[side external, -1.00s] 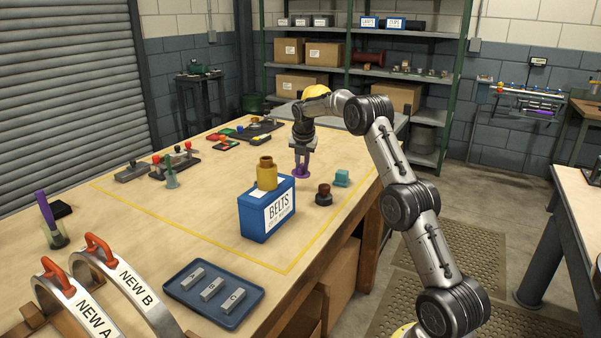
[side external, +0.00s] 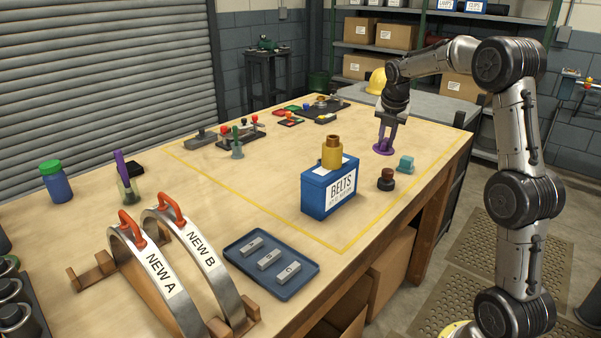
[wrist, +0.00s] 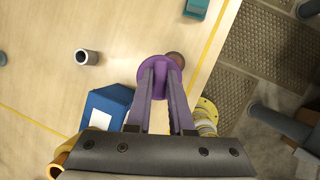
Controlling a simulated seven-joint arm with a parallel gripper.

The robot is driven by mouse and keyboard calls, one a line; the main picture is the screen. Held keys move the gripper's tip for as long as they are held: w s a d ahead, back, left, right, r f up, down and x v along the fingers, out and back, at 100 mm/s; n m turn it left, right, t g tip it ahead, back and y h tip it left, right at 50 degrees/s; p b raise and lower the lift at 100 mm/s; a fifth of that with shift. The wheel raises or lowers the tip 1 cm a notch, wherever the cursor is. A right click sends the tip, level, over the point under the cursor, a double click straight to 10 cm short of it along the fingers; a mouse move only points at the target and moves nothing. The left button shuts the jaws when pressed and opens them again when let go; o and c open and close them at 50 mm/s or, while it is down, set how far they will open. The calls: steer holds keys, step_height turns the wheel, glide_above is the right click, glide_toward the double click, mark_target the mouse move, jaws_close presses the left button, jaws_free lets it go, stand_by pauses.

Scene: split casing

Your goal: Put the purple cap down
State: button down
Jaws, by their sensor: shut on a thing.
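The purple cap (side external: 383,149) is a round disc with an upright part between my fingers. My gripper (side external: 386,137) is shut on it and points down over the far right part of the bench. In the wrist view the cap's disc (wrist: 160,70) lies at the fingertips of my gripper (wrist: 160,85). I cannot tell whether the disc touches the bench or hangs above it.
Bare bench (side external: 290,155) lies left of the cap.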

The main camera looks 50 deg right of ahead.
mark_target(376, 145)
steer(key=shift+r+n, duration=0.3)
steer(key=shift+r, duration=0.05)
steer(key=w+r, duration=0.1)
steer(key=w+r+n, duration=0.1)
steer(key=w, duration=0.1)
steer(key=w+a+n+t+y, duration=0.1)
steer(key=w+a+n, duration=0.2)
steer(key=w+a, duration=0.3)
steer(key=w+a+n+y, duration=0.1)
steer(key=w+a+n, duration=0.25)
steer(key=w, duration=0.55)
steer(key=w+a+f, duration=0.2)
steer(key=a+f, duration=0.1)
steer(key=a, duration=0.1)
steer(key=w+a+f+n, duration=0.1)
steer(key=w+a+f, duration=0.1)
steer(key=a+f, duration=0.2)
steer(key=w+a+f+n, duration=0.1)
steer(key=w+a+f, duration=0.2)
steer(key=a, duration=0.2)
steer(key=shift+a+f+t, duration=0.15)
steer(key=shift+f+t, duration=0.15)
steer(key=shift+f, duration=0.05)
steer(key=shift+w+f, duration=0.1)
steer(key=shift+f, duration=2.3)
steer(key=shift+f, duration=0.15)
